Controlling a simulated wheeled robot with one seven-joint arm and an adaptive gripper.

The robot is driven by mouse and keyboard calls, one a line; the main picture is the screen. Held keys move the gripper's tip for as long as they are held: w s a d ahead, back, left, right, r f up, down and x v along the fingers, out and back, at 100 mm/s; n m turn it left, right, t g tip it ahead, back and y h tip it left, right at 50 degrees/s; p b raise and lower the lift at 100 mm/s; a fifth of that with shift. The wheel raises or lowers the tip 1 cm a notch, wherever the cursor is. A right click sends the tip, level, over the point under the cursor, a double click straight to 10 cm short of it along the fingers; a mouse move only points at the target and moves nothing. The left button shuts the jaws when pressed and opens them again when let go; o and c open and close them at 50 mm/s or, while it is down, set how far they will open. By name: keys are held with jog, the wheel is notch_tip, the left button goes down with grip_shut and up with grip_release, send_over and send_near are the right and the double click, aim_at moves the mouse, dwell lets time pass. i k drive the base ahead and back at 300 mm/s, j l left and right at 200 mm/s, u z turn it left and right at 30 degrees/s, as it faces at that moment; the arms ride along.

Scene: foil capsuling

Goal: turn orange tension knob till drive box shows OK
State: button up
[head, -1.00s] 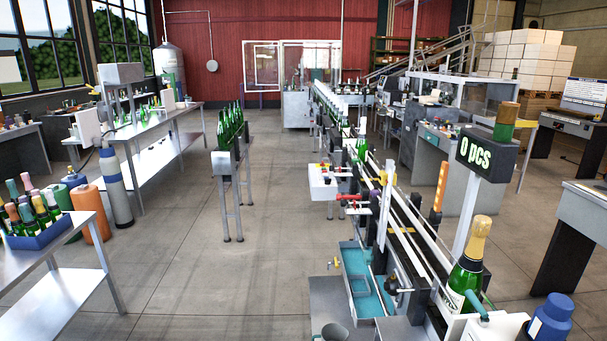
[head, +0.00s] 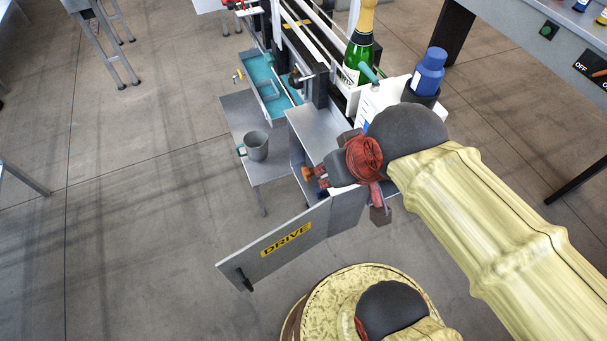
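The drive box (head: 300,150) is a grey cabinet at the near end of the line. Its door (head: 250,262), with a yellow DRIVE label, stands open towards me. A small orange part, which looks like the tension knob (head: 307,173), shows at the box's open side, just left of my gripper. My gripper (head: 350,180), with red and dark grey parts, is beside the box opening and covers part of it. Its fingertips are not clear, so I cannot tell whether they touch the knob. No box readout or OK shows.
A champagne bottle (head: 358,60) with gold foil and a blue-capped container (head: 428,72) stand behind my gripper. A grey mug (head: 256,146) sits on a low metal shelf (head: 238,108) left of the box.

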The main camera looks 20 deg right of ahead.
aim_at(306, 173)
jog(key=j+z, duration=0.2)
jog(key=z, duration=0.2)
jog(key=k+j+z, duration=0.1)
jog(key=z, duration=0.25)
jog(key=k+j+z, duration=0.15)
jog(key=z, duration=0.25)
jog(key=k+j+z, duration=0.3)
jog(key=k+j, duration=0.6)
jog(key=j, duration=0.15)
